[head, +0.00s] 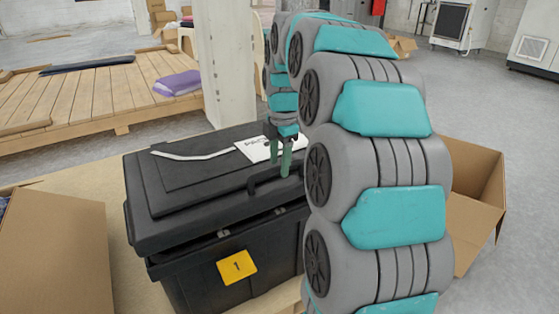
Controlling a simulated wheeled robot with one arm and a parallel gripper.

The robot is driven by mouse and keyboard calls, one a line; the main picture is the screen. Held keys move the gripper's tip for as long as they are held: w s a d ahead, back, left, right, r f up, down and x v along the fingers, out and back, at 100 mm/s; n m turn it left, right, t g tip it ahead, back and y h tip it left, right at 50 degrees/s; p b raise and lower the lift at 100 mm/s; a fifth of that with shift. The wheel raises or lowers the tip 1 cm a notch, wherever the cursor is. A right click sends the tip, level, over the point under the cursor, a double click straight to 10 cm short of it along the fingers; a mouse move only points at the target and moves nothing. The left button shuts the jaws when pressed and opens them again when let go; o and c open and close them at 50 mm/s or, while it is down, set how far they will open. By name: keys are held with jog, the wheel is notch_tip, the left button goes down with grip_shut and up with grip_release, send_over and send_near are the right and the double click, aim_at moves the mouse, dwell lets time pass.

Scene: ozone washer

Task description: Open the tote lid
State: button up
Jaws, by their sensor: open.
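The black tote (190,284) stands in the middle of the view with a yellow tag marked 1 (237,267) on its front. Its black lid (170,215) lies over the top, with a dark gap along the front edge below it. A black handle (262,184) rises at the lid's front edge. My gripper (280,169) points down with its green fingers apart, close to the handle's right end. I cannot tell whether the fingers touch the handle. My arm hides the tote's right end.
A white paper (256,149) and a white strip (192,156) lie on the lid. Cardboard boxes stand at left (55,255) and right (470,205). A white post (226,65) rises behind the tote. A wooden platform (95,100) lies at back left. Open floor shows at right.

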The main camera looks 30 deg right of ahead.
grip_shut()
dwell(0.3)
jog(key=shift+w+r, duration=0.1)
jog(key=shift+r, duration=0.05)
dwell(0.9)
